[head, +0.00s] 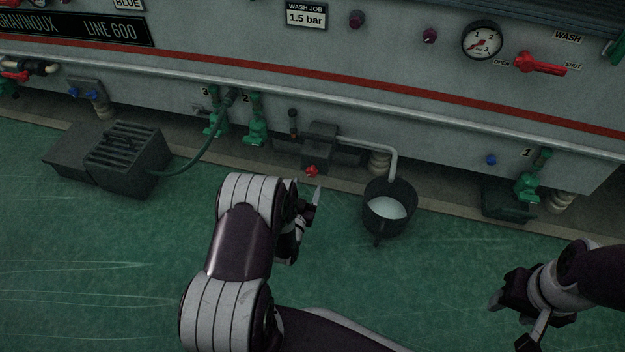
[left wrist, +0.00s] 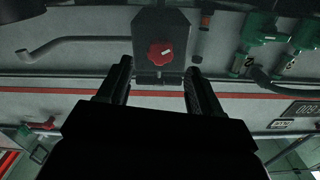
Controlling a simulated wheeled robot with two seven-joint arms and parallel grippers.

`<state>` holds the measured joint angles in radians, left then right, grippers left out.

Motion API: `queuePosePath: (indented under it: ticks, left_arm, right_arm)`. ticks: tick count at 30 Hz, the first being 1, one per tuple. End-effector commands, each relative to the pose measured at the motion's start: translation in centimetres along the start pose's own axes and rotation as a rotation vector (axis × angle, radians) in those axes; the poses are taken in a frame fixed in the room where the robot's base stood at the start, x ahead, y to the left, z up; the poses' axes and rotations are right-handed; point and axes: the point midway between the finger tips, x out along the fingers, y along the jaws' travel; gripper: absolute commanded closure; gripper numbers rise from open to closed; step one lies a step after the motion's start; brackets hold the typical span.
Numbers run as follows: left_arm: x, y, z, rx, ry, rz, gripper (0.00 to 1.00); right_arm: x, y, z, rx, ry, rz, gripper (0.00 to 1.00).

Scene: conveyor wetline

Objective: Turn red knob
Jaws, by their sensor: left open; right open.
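The red knob (head: 312,170) sits low on the front of a dark valve block (head: 321,140) under the machine's lower edge. In the left wrist view the red knob (left wrist: 160,53) faces me, with a small pale mark, between and beyond my fingertips. My left gripper (head: 306,212) is open in front of the knob, apart from it; its two fingers (left wrist: 159,76) show nothing between them. My right gripper (head: 512,318) is open and empty at the lower right, far from the knob.
A bent pipe (head: 370,141) runs from the block to a dark bucket (head: 402,222) of pale liquid on the green floor. Green valves (head: 256,125) stand left of the block. A black grated box (head: 120,160) lies further left. A red lever (head: 540,66) is higher right.

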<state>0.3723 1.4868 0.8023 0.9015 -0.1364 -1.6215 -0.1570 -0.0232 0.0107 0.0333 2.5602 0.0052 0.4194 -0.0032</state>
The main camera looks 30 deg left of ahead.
Motion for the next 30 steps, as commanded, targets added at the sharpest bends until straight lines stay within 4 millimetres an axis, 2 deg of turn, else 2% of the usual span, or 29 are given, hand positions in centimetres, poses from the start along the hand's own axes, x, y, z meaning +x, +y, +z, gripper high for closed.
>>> queuePosePath:
  ticks: [1, 7, 11, 18, 23, 24, 30]
  left_arm:
    - [1.2, 0.1, 0.7, 0.0, 0.004, 0.001, 0.35]
    - [4.7, 0.1, 0.4, -0.001, 0.001, 0.0, 0.35]
    - [5.6, 0.0, 0.1, -0.001, -0.001, 0.0, 0.35]
    - [5.7, 0.0, 0.0, -0.001, -0.002, 0.0, 0.35]
    - [5.7, 0.0, 0.0, -0.001, -0.002, 0.0, 0.87]
    - [5.7, 0.0, 0.0, -0.001, -0.002, 0.0, 0.91]
    - [5.7, 0.0, 0.0, 0.008, -0.002, 0.001, 0.91]
  right_arm:
    - [1.4, 0.0, 0.2, 0.0, 0.0, 0.0, 0.51]
    - [3.0, 0.0, 0.3, 0.0, 0.0, 0.0, 0.51]
    - [3.1, 0.0, 0.4, 0.0, 0.0, 0.0, 0.51]
    - [3.0, 0.0, 0.3, 0.0, 0.0, 0.0, 0.51]
    - [3.0, 0.0, 0.3, 0.0, 0.0, 0.0, 0.51]
    - [3.0, 0.0, 0.3, 0.0, 0.0, 0.0, 0.51]
    - [3.0, 0.0, 0.4, 0.0, 0.0, 0.0, 0.51]
